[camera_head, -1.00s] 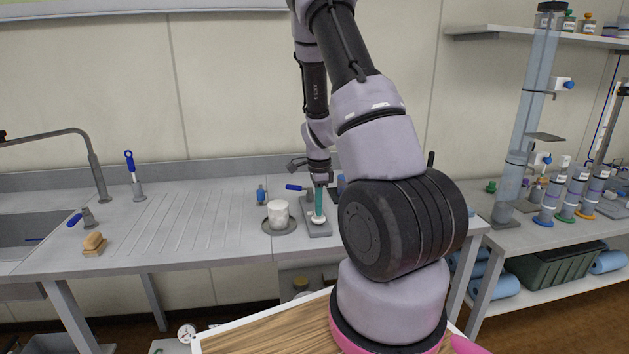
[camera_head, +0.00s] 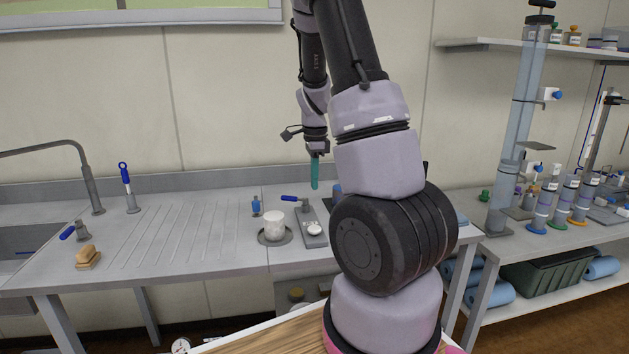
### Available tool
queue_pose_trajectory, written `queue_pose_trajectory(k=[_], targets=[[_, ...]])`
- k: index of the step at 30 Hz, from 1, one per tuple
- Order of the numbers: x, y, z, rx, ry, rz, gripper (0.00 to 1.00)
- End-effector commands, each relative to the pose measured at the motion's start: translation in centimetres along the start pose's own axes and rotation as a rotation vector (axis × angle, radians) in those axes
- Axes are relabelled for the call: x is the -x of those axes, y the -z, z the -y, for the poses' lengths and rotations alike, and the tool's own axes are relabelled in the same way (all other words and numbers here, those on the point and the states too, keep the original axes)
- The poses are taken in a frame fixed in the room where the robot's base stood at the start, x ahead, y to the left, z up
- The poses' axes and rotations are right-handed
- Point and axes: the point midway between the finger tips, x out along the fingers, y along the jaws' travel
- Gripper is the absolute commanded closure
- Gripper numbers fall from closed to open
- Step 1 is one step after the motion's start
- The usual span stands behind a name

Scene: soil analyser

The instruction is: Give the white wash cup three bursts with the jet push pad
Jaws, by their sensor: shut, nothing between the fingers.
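The white wash cup (camera_head: 274,226) stands upright on a round grey dish (camera_head: 290,237) on the steel bench. Just right of it is a grey plate (camera_head: 308,216) with a round white push pad (camera_head: 314,229) at its near end. A small blue-handled tap (camera_head: 290,198) is at the plate's far end. My gripper (camera_head: 315,186) has teal fingers pointing down. They are closed together and empty, held in the air above the plate and apart from the pad. No water shows at the cup.
A blue bottle (camera_head: 255,206) stands behind the cup. To the left are a ribbed drainboard (camera_head: 185,230), a brush (camera_head: 88,256), a sink with a faucet (camera_head: 85,175) and a blue-handled valve (camera_head: 127,185). My arm hides the bench right of the plate.

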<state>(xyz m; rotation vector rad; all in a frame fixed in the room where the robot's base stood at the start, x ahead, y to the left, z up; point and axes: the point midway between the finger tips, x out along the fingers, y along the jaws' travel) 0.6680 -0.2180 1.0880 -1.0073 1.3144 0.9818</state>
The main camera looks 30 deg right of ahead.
Motion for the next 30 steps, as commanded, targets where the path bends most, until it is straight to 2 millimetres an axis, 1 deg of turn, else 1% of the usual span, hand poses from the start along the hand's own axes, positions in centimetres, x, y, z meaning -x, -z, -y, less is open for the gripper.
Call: queue_pose_trajectory(k=[12,19,26,30], targets=[[0.0,0.0,0.0,0.0,0.0,0.0,1.0],[1.2,0.1,-0.1,0.001,-0.022,-0.003,1.0],[1.1,0.1,-0.1,0.001,-0.022,-0.003,1.0],[0.1,0.1,-0.1,0.002,-0.025,-0.004,1.0]])
